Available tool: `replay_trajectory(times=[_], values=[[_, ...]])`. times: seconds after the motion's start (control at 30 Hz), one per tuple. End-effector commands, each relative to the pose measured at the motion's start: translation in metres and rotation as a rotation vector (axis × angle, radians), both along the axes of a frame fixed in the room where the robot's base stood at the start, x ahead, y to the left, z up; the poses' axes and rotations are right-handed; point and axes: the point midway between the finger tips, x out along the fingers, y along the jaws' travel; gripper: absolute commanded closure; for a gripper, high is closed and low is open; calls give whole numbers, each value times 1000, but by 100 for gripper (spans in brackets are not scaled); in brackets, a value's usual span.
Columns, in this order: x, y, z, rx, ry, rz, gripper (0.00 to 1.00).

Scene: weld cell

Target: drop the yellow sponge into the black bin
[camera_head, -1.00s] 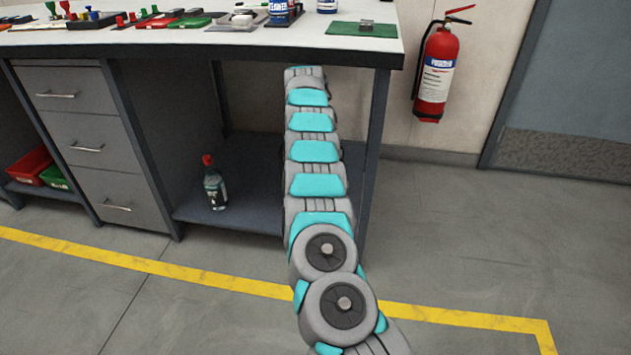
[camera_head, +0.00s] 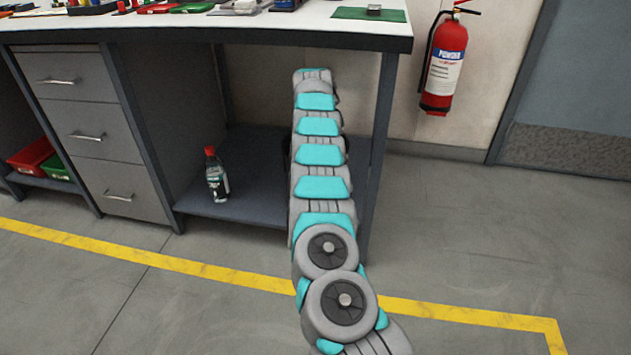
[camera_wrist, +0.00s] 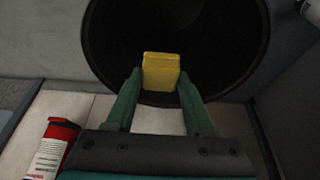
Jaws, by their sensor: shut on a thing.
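In the wrist view, my gripper (camera_wrist: 160,92) is shut on the yellow sponge (camera_wrist: 161,72), which sits between its two green fingertips. The black bin (camera_wrist: 262,40) is a round, dark, open container behind the sponge in that picture. The sponge shows against the bin's dark inside, close to the near rim; its height over the rim is hard to tell. In the head view my arm reaches toward the space under the bench, and the gripper, sponge and bin are hidden there.
The workbench (camera_head: 330,38) with several items on top stands over the arm. A bottle (camera_head: 217,175) stands on its lower shelf (camera_head: 245,203). A red fire extinguisher (camera_head: 443,70) hangs on the wall, right of the bench. The floor at right is clear.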

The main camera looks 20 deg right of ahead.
Motion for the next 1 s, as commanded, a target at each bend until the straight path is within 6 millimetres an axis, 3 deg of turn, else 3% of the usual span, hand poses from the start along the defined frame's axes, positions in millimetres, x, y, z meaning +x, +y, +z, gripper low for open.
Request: replay_trajectory(times=[0.3,0.33,0.63,1.0], values=[[0,0,-4,-1,-1,1,91],[0,0,-4,-1,-1,1,45],[0,1,-4,-1,-1,1,12],[-1,2,0,-1,-2,1,12]])
